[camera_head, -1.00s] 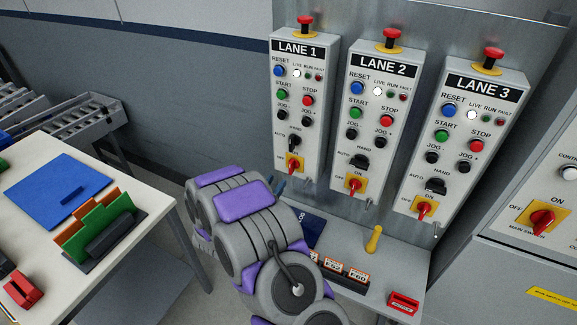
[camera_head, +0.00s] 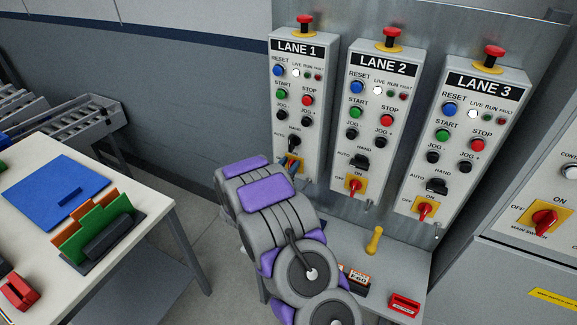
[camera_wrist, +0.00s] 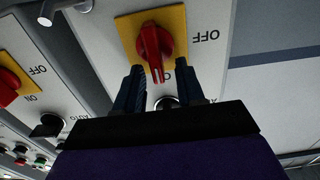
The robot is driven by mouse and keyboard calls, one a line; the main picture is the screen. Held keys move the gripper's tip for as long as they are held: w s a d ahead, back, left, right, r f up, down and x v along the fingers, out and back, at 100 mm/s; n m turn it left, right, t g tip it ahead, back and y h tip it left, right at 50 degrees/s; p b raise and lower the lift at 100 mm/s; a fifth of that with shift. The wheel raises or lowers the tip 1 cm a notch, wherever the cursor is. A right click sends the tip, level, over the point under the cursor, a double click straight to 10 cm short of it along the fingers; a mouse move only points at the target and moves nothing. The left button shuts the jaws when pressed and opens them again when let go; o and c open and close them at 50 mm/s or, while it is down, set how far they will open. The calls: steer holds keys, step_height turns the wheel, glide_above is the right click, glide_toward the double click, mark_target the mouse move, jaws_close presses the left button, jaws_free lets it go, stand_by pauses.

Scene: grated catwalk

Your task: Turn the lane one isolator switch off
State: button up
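The lane one isolator switch is a red rotary handle (camera_wrist: 154,45) on a yellow plate (camera_wrist: 175,18), with OFF printed to its right in the upside-down wrist view. Its handle points down toward the ON label, which is partly hidden. My gripper (camera_wrist: 159,76) is open, with dark blue fingers on either side of the handle's lower end and visible gaps beside it. In the head view the LANE 1 box (camera_head: 297,110) stands left of the others. My gripper (camera_head: 289,165) is at its lower part and hides most of the switch.
The LANE 2 box (camera_head: 364,110) and LANE 3 box (camera_head: 469,125) stand to the right, with similar red switches. A shelf (camera_head: 400,265) below holds a yellow-handled tool (camera_head: 375,240) and a red block (camera_head: 404,305). A white table (camera_head: 140,230) is at left.

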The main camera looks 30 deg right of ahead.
steer(key=shift+c, duration=0.4)
jaws_close()
